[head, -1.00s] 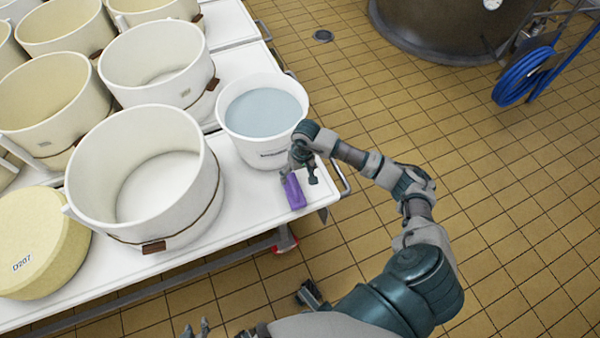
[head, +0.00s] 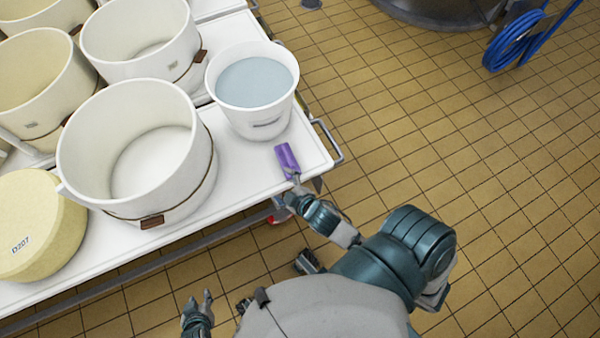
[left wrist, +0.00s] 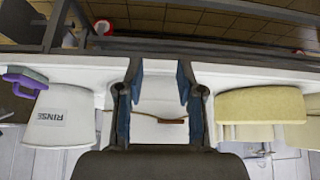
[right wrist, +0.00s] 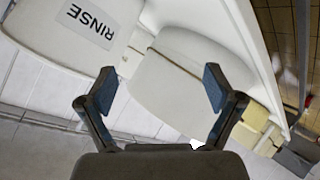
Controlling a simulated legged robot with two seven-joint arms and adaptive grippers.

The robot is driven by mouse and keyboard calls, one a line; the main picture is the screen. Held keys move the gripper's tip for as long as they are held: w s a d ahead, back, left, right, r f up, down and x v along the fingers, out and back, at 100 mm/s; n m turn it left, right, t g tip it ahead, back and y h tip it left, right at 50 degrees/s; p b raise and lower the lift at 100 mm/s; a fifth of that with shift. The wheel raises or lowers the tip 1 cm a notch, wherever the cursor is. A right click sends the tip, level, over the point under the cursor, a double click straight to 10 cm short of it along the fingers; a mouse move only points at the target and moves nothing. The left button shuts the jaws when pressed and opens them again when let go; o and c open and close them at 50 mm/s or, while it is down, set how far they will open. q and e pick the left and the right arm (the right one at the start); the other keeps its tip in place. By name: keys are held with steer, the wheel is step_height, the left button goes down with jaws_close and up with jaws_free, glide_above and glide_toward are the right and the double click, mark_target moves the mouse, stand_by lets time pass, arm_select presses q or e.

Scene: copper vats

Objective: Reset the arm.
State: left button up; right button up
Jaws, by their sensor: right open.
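A purple object (head: 287,157) lies on the white table (head: 312,150) near its right front corner, in front of the rinse bucket (head: 266,123). It also shows at the left edge of the left wrist view (left wrist: 26,80). My right gripper (head: 291,180) is at the near end of the purple object in the head view; I cannot tell if they touch. In the right wrist view its jaws (right wrist: 160,88) are apart with nothing between them. My left gripper (head: 198,302) hangs low in front of the table, its jaws (left wrist: 161,72) open and empty.
A large white vat (head: 185,185) stands left of the bucket, with more vats behind. A yellow cheese wheel (head: 40,225) is at the far left. A metal handle (head: 328,140) sticks out at the table's right end. The tiled floor to the right is clear; a blue hose (head: 515,42) hangs beyond.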

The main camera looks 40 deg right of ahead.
arm_select(q)
steer(key=shift+d+r, duration=0.1)
steer(key=shift+d, duration=0.3)
arm_select(e)
steer(key=s+a+f+m+g+y, duration=0.1)
steer(key=s+f+m+g, duration=0.4)
steer(key=s, duration=0.5)
steer(key=shift+s+f+m, duration=0.25)
steer(key=shift+f+m, duration=0.15)
steer(key=shift+m, duration=0.1)
arm_select(q)
steer(key=shift+a, duration=0.3)
arm_select(e)
steer(key=shift+a, duration=0.25)
